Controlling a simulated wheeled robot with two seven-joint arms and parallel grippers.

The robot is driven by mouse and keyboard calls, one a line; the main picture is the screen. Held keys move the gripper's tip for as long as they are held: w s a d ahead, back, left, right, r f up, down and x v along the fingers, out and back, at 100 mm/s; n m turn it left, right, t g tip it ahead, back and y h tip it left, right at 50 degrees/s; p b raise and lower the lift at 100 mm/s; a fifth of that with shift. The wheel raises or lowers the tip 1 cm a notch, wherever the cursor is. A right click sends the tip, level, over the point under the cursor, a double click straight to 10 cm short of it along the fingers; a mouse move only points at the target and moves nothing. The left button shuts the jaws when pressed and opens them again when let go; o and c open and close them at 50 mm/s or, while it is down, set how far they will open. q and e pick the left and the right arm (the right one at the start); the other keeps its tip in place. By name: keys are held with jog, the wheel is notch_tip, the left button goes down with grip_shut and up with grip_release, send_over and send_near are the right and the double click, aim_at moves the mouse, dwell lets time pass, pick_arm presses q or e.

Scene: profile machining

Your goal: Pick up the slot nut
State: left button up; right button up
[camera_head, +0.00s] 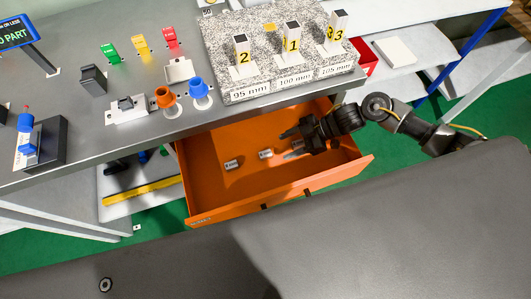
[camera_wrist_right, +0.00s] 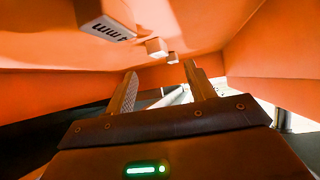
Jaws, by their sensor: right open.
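Three small grey blocks, which look like slot nuts, lie in a diagonal row on the floor of the open orange drawer (camera_head: 240,190): a left one (camera_head: 231,165), a middle one (camera_head: 265,154) and a right one (camera_head: 297,144). My right gripper (camera_head: 287,143) is over the drawer, open, with the right nut showing between its fingers in the head view. In the right wrist view the fingers (camera_wrist_right: 160,75) are apart with nothing held. My left gripper is out of view.
The drawer's walls surround the nuts. The drawer floor's front part is clear.

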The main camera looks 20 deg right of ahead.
aim_at(266, 153)
jog(key=shift+x, duration=1.1)
jog(key=shift+w+a+f, duration=0.1)
jog(key=shift+a, duration=0.15)
jog(key=p+x, duration=0.1)
jog(key=x, duration=0.3)
jog(key=shift+w+a+f, duration=0.1)
jog(key=shift+a+f, duration=0.1)
jog(key=shift+a, duration=0.1)
grip_shut()
jog(key=shift+r, duration=0.1)
